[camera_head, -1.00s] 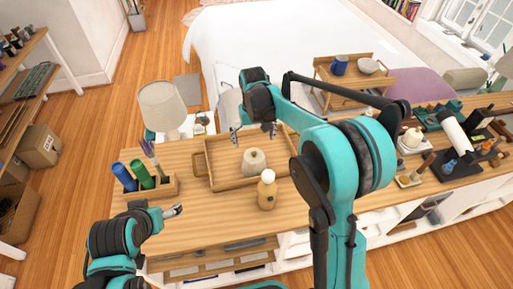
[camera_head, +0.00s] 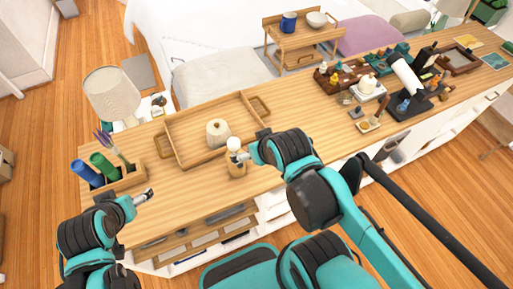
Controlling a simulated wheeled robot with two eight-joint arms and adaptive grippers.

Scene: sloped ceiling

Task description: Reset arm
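My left gripper (camera_head: 145,196) hangs over the front left of the wooden table (camera_head: 190,195), near the bottle rack, with nothing visible in it. Its finger gap is too small to make out. My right gripper (camera_head: 243,156) is beside the pale-capped bottle (camera_head: 236,170), overlapping its top right edge in the view. I cannot tell whether it touches the bottle or how far its fingers are apart. The bottle stands upright in front of the wooden tray (camera_head: 176,146). A cream ridged container (camera_head: 218,133) sits in the tray.
A wooden rack (camera_head: 127,181) with blue and green bottles stands at the table's left end, with a lamp (camera_head: 112,92) behind it. Small items and a white roll (camera_head: 405,76) crowd the right side. A wooden cart (camera_head: 305,51) stands behind. The table's middle right is fairly clear.

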